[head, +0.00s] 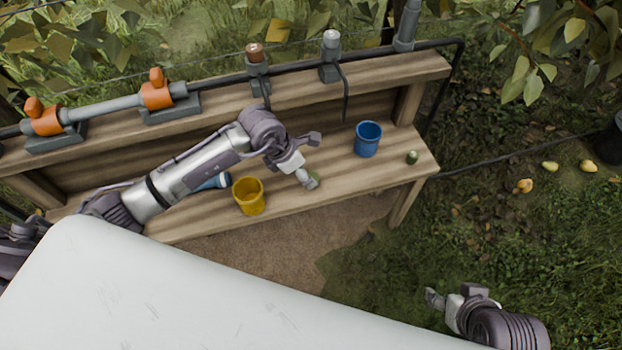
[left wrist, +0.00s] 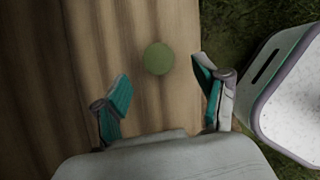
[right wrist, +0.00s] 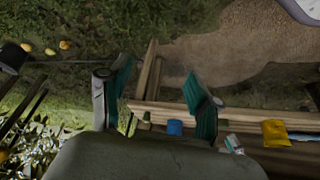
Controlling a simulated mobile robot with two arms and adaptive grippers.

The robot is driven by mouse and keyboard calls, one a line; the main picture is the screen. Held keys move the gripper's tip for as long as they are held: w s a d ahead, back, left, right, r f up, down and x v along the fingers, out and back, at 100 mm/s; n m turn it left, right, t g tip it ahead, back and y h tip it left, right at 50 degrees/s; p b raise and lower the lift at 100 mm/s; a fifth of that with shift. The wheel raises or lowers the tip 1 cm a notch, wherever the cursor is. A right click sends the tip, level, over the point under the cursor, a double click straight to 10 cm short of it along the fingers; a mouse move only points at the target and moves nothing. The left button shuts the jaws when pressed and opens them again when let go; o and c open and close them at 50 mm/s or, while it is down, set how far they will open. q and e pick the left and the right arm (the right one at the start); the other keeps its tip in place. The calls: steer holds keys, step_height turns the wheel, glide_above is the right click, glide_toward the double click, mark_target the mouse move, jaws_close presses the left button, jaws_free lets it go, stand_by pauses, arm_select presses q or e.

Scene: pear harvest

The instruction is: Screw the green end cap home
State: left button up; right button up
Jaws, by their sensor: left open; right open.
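A round green piece (left wrist: 158,58), seemingly the end cap, lies on the lower bench board in the left wrist view. In the head view it shows only as a bit of green (head: 315,176), mostly hidden by a finger. My left gripper (head: 311,161) is open above it; in the left wrist view its fingers (left wrist: 162,84) are apart, with the green piece just beyond their tips, untouched. A small dark green object (head: 412,157) sits at the bench's right end. My right gripper (head: 452,296) is open and empty over the grass; its spread fingers show in the right wrist view (right wrist: 160,76).
A blue cup (head: 367,140) and a yellow cup (head: 249,197) stand on the bench (head: 335,178). The upper shelf carries a grey pipe (head: 105,106) with orange clamps, a brown-topped fitting (head: 256,62) and a grey-topped fitting (head: 331,56). Yellow fruit (head: 550,166) lies on the grass.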

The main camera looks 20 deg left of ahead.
arm_select(q)
steer(key=shift+d+f, duration=0.1)
steer(key=shift+f, duration=0.2)
steer(key=b+x, duration=0.1)
steer(key=x, duration=0.3)
steer(key=shift+w+f+b, duration=0.1)
steer(key=shift+w+b, duration=0.1)
steer(key=shift+b, duration=0.2)
steer(key=shift+f, duration=0.15)
arm_select(e)
steer(key=w+a+r+t+y, duration=0.1)
steer(key=w+a+r+t, duration=0.1)
steer(key=w, duration=0.5)
steer(key=r+t, duration=0.1)
steer(key=t, duration=0.1)
steer(key=shift+w+a+r+t, duration=0.25)
steer(key=shift+r+t, duration=0.15)
arm_select(q)
steer(key=c, duration=1)
